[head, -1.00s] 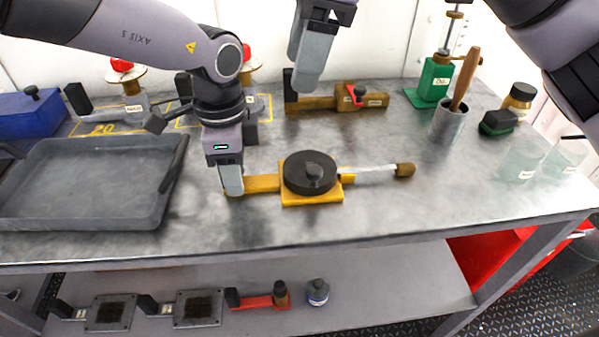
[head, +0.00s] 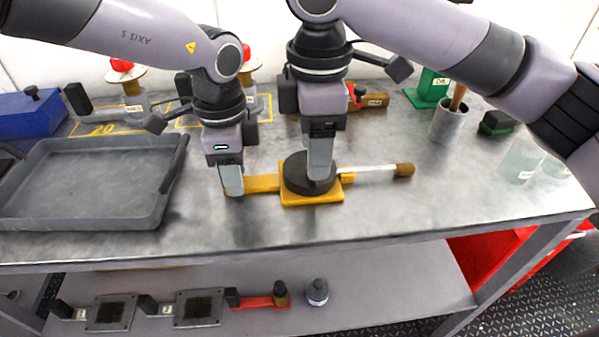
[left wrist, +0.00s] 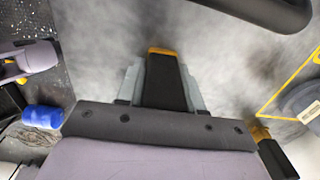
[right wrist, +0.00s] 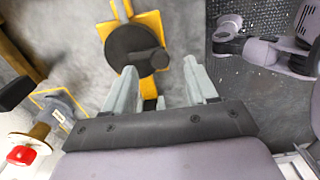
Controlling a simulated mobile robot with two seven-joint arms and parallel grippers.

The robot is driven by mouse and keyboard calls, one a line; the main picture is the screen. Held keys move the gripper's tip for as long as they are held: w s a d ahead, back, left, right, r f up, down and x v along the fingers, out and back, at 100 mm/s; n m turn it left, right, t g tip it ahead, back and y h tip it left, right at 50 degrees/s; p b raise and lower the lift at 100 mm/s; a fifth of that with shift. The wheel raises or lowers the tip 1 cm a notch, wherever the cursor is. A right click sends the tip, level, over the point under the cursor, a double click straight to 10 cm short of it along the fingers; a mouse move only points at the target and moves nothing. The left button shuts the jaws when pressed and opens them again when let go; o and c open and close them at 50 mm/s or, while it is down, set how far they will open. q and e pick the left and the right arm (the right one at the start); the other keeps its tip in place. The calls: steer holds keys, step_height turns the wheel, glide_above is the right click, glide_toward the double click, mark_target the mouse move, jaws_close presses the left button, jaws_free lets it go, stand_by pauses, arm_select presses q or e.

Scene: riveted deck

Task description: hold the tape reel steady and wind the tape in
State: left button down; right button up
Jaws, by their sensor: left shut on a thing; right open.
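The tape reel has a yellow base (head: 326,195) with a black round drum (head: 297,172) on top. A pale tape (head: 372,170) runs out to the right and ends in a brown tip (head: 404,170). My left gripper (head: 233,192) is shut on the reel's handle at the left; the left wrist view shows the dark handle (left wrist: 163,82) between the fingers. My right gripper (head: 320,178) is open over the drum. In the right wrist view the drum's knob (right wrist: 155,60) shows just beyond the open fingers (right wrist: 160,75). I cannot tell whether they touch it.
A grey tray (head: 85,215) lies to the left. Behind stand red-topped items (head: 122,66) and a brown tool with a red lever (head: 372,101), partly hidden by my right arm. A metal cup (head: 447,122) and glass beakers (head: 522,160) stand right. The front bench strip is clear.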

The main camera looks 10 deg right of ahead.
steer(key=shift+f, duration=1.55)
steer(key=shift+c, duration=0.3)
jaws_close()
steer(key=n, duration=0.2)
steer(key=d+n, duration=0.2)
steer(key=n, duration=0.1)
steer(key=shift+w+n, duration=0.25)
steer(key=shift+n, duration=0.05)
steer(key=n, duration=0.2)
steer(key=w+d+n, duration=0.1)
steer(key=n, duration=0.2)
steer(key=shift+w+d+n, duration=0.2)
steer(key=shift+d+n, duration=0.05)
steer(key=shift+n, duration=0.05)
steer(key=n, duration=0.1)
steer(key=w+n, duration=0.1)
steer(key=n, duration=0.1)
steer(key=w+n, duration=0.1)
steer(key=n, duration=0.1)
steer(key=shift+d, duration=0.3)
steer(key=n, duration=0.2)
steer(key=w+n, duration=0.1)
steer(key=n, duration=0.2)
steer(key=shift+w+a+n, duration=0.1)
steer(key=shift+w+n, duration=0.2)
steer(key=shift+w, duration=0.05)
